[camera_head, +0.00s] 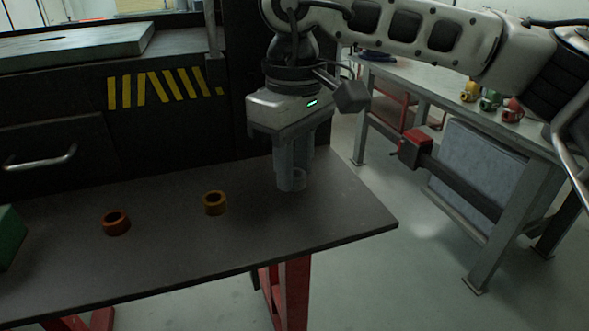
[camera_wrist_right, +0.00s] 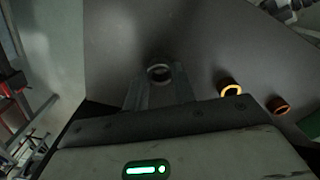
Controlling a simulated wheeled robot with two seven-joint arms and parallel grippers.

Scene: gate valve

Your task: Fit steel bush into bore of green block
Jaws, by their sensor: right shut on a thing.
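The steel bush (camera_head: 292,184) is a short grey ring at the fingertips of my right gripper (camera_head: 294,165). The gripper points down and is shut on it, over the right part of the dark table. In the right wrist view the bush (camera_wrist_right: 159,72) shows its round opening between the two fingers (camera_wrist_right: 160,86). I cannot tell whether it touches the table. The green block (camera_head: 10,240) stands at the left edge of the head view, mostly cut off. Its bore is not visible. My left gripper is not in view.
A yellow-orange ring (camera_head: 215,203) and a copper-brown ring (camera_head: 116,223) stand on the table (camera_head: 170,255) between the bush and the green block. A dark cabinet (camera_head: 60,125) rises behind the table. A separate bench (camera_head: 440,90) stands at the right.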

